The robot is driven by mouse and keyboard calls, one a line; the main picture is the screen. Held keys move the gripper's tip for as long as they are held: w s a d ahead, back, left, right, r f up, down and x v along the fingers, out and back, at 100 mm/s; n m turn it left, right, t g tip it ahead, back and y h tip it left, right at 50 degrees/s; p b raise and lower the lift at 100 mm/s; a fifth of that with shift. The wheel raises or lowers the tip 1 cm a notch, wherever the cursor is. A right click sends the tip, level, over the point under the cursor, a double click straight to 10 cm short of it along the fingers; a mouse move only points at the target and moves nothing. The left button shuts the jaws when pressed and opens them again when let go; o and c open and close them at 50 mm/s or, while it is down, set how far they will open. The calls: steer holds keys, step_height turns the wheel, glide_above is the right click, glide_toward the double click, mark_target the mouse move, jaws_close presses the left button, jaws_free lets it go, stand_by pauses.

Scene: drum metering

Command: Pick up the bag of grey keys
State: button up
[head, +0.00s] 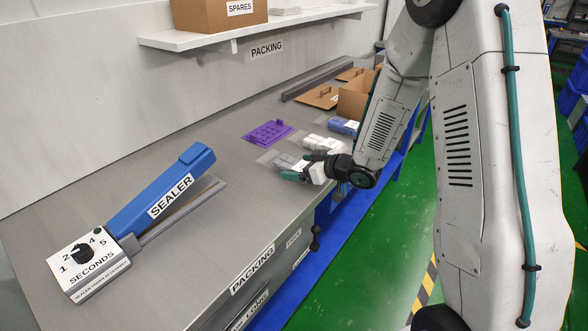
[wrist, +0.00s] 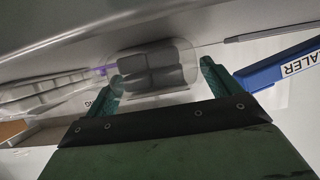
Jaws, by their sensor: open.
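The bag of grey keys (wrist: 152,68) is a clear pouch with dark grey blocks inside. In the wrist view it lies between the two green fingertips of my gripper (wrist: 161,74), which is open with a finger on either side. In the head view the grey bag (head: 284,161) lies on the bench, partly hidden by my gripper (head: 297,172), which is low over the bench's front edge. I cannot tell whether the fingers touch the bag.
A bag of white keys (head: 318,143) and a bag of blue keys (head: 344,126) lie just beyond. Open cardboard boxes (head: 356,96) stand farther back. The blue sealer (head: 160,195) is at left, with bare bench between.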

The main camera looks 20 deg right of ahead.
steer(key=shift+w+a+f, duration=0.2)
steer(key=shift+w+a, duration=0.1)
steer(key=shift+w, duration=0.1)
steer(key=c, duration=1.2)
steer(key=shift+o, duration=0.2)
steer(key=shift+r, duration=0.1)
